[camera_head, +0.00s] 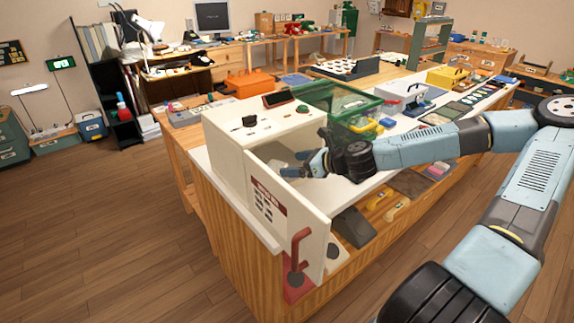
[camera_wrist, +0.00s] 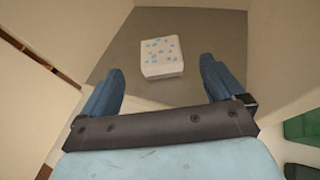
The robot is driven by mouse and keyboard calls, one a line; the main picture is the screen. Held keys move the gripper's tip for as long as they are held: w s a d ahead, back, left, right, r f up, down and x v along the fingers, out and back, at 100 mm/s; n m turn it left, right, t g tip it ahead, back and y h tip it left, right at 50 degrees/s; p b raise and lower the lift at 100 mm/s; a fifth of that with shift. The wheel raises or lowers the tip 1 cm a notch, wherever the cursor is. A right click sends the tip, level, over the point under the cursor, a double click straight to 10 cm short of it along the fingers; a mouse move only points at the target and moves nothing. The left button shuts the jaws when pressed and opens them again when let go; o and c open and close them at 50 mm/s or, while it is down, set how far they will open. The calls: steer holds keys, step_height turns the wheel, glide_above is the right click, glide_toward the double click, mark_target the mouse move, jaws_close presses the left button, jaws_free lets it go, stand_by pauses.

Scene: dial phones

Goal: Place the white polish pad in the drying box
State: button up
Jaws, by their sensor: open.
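The white polish pad (camera_wrist: 161,48) has blue spots on top. In the wrist view it lies on the grey floor inside the cream drying box (camera_wrist: 215,22). In the head view the drying box (camera_head: 225,150) stands at the near end of the counter, its door (camera_head: 285,205) swung open toward me. My gripper (camera_head: 297,165) is at the box opening. Its two blue fingers are spread and empty in the wrist view (camera_wrist: 163,70), with the pad just beyond and between the tips, apart from them. I cannot make out the pad in the head view.
A green crate (camera_head: 335,97) stands on the counter behind my gripper. A red handset-like object (camera_head: 297,250) is by the open door's lower edge. Open floor (camera_head: 90,235) lies to the left.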

steer(key=shift+v, duration=1.5)
steer(key=shift+s, duration=0.1)
